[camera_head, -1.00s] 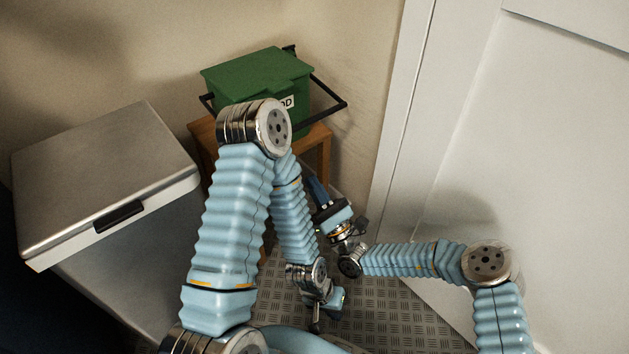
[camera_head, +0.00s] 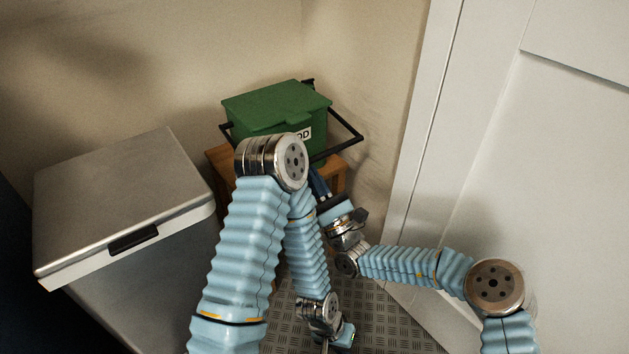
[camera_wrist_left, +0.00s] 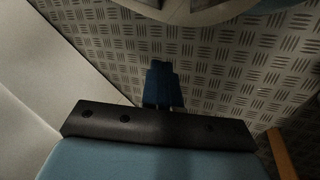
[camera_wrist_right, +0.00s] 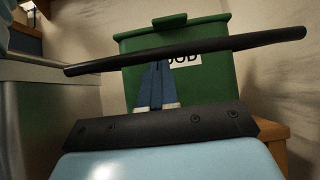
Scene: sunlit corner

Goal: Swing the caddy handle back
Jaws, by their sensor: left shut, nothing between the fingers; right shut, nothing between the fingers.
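The green caddy (camera_head: 275,108) with a closed lid stands in the corner on a wooden stool. My left gripper (camera_wrist_left: 160,72) is shut and empty, low over the floor, away from the caddy.
The wooden stool (camera_head: 218,160) is partly hidden by my left arm. A metal-lidded chest (camera_head: 120,200) stands at left. A white panelled door (camera_head: 530,170) closes off the right. Patterned metal floor (camera_head: 385,325) shows between them.

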